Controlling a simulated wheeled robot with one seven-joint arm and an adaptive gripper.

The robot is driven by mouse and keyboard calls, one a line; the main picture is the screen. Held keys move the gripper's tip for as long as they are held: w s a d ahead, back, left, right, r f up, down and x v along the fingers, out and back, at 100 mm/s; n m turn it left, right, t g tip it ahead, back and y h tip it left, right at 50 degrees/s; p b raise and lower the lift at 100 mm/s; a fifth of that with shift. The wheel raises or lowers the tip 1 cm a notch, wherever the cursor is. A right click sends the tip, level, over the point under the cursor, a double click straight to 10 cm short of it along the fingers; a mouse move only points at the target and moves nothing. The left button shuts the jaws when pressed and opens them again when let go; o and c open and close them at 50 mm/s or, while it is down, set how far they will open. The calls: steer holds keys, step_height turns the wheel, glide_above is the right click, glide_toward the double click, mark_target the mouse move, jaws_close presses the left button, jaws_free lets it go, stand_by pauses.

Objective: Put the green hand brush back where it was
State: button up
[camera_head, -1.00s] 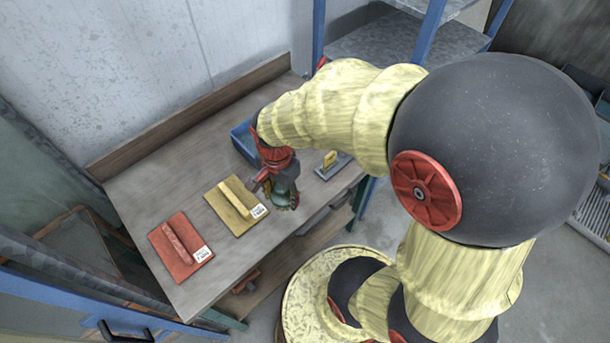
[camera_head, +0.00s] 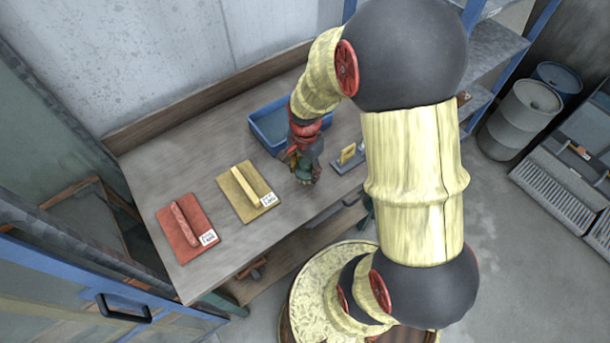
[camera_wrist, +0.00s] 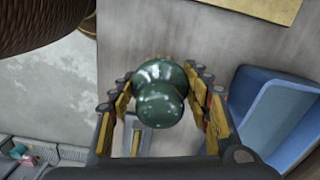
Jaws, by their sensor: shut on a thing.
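My gripper (camera_head: 304,170) is over the workbench, between the yellow board and the grey trowel. In the wrist view my gripper (camera_wrist: 165,100) has its fingers on both sides of a dark green, glossy, rounded knob (camera_wrist: 158,95), which I take to be part of the green hand brush. The knob sits between the finger pads, and the rest of the brush is hidden from this angle. In the head view the green is small and mostly covered by the fingers. Whether it touches the bench I cannot tell.
A yellow board (camera_head: 264,185) and a red board (camera_head: 175,238), each with a bar handle and white label, lie to the left. A blue tray (camera_head: 262,138) is behind my gripper, and a grey trowel with yellow handle (camera_head: 348,153) lies right. The bench (camera_head: 150,160) is clear at back left.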

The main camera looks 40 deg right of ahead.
mark_target(305, 175)
steer(key=shift+w+d+f, duration=0.3)
steer(key=shift+w+f, duration=0.15)
steer(key=shift+f, duration=0.25)
steer(key=shift+f+b, duration=0.45)
steer(key=shift+f, duration=1)
steer(key=shift+f, duration=0.15)
steer(key=o, duration=1)
steer(key=shift+o, duration=0.5)
